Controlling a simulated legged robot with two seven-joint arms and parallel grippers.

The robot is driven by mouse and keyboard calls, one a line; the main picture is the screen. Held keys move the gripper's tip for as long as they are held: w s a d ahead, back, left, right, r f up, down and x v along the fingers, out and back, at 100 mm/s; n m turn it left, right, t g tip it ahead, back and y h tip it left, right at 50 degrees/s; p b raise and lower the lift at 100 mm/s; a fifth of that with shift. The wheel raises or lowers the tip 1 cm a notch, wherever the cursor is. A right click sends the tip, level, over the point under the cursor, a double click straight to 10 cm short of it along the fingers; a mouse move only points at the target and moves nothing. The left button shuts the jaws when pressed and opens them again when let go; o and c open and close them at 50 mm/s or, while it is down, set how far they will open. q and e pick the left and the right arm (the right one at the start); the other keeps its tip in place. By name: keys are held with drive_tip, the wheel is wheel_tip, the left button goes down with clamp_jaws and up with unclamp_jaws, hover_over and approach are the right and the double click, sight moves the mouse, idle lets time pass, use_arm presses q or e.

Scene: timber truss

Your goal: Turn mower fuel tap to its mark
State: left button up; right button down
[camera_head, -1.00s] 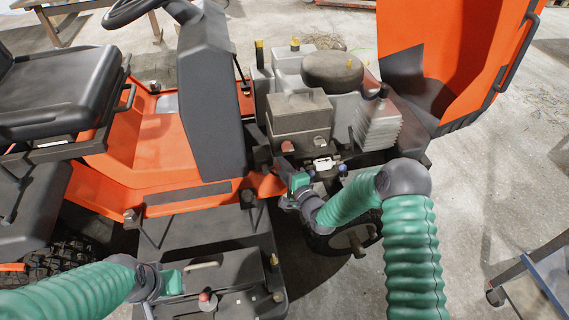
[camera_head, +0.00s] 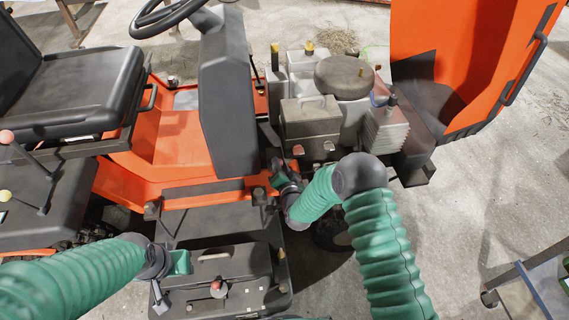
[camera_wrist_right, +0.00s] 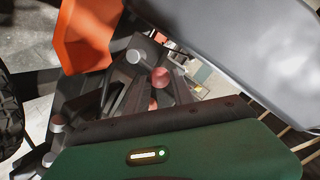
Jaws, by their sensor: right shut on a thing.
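The orange ride-on mower stands with its grey engine (camera_head: 312,118) exposed. My right gripper (camera_head: 276,168) is at the engine's lower left side, below the dark steering column cover. In the right wrist view its dark fingers (camera_wrist_right: 152,98) are closed around a small red rounded part (camera_wrist_right: 160,77), seemingly the fuel tap. The fingers hide much of it, and I cannot make out its mark. My left gripper (camera_head: 180,262) is at the left end of a black box (camera_head: 240,265) low in front; its fingers are not clear.
The raised orange hood (camera_head: 470,60) stands at the right. The black seat (camera_head: 85,90) and steering wheel (camera_head: 160,18) are at the left. A blue-edged stand (camera_head: 535,285) is at lower right. Concrete floor is clear between it and my right arm.

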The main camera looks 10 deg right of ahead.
drive_tip(key=shift+s+a+f+n+h+p, duration=0.2)
drive_tip(key=shift+a+f+n+h+p, duration=0.2)
drive_tip(key=shift+n, duration=0.3)
drive_tip(key=shift+a, duration=0.1)
drive_tip(key=c, duration=1.3)
unclamp_jaws()
drive_tip(key=shift+o, duration=1)
drive_tip(key=shift+w+r, duration=0.1)
drive_tip(key=shift+w, duration=0.05)
drive_tip(key=shift+r, duration=0.1)
